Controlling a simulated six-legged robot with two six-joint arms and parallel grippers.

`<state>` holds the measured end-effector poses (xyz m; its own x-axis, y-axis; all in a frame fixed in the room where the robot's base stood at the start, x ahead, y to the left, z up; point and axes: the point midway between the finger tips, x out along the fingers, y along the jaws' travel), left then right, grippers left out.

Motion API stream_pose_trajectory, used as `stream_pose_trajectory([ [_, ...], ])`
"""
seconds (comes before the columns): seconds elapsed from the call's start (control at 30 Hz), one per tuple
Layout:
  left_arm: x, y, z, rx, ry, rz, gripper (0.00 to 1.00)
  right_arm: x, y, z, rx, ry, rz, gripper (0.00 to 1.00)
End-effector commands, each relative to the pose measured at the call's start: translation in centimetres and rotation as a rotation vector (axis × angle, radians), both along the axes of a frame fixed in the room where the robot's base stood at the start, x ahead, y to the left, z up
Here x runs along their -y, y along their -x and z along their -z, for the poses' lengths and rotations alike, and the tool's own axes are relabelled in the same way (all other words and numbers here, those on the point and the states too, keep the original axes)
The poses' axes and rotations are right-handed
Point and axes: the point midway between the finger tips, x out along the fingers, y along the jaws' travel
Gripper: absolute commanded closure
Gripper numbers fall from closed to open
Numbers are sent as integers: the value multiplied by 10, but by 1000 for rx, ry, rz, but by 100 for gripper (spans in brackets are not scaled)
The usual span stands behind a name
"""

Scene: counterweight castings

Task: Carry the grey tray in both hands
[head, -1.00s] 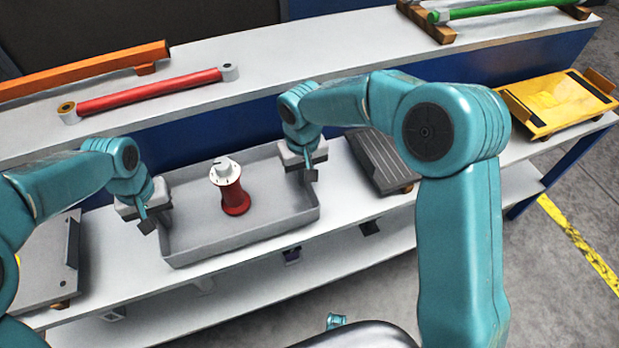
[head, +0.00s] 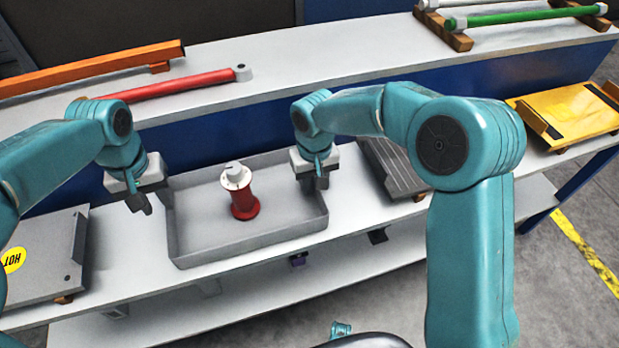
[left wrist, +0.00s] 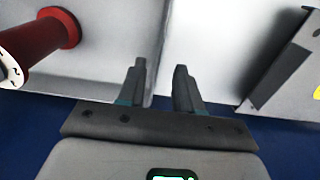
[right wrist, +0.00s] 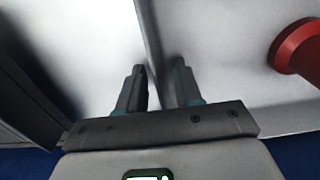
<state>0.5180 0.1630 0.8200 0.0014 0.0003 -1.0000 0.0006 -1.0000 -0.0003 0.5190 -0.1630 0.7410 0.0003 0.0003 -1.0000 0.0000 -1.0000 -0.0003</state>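The grey tray (head: 247,247) lies on the lower shelf, level and wide, with low walls. A red spool-shaped casting with a white top (head: 241,192) stands upright in it. My left gripper (head: 142,203) is open, just outside and above the tray's left wall. In the left wrist view its fingers (left wrist: 160,82) are apart, with the wall's line between them. My right gripper (head: 314,183) is at the tray's right wall. In the right wrist view its fingers (right wrist: 158,82) are apart and the wall runs between them. Whether either touches the wall, I cannot tell.
A grey plate with a yellow HOT label (head: 45,255) lies left of the tray. A dark ribbed plate (head: 385,165) lies close on the right, with a yellow plate (head: 570,115) beyond. Red (head: 175,86), orange (head: 95,72) and green (head: 520,15) bars lie on the upper shelf.

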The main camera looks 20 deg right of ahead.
Motion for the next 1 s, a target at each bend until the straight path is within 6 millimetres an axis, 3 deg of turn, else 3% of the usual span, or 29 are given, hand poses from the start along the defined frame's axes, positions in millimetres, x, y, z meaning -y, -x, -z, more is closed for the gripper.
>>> stream_pose_trajectory([
  [0.2,0,0,-35,1,1,0,66,0,0,0,0,0,0,66],
  [0.37,0,0,-42,-1,0,1,66,0,0,-6,2,0,0,66],
  [0.8,0,0,-42,-1,0,1,66,0,0,-96,4,-1,0,66],
  [1.0,0,0,-42,-1,0,1,66,0,0,-118,1,-1,0,66],
])
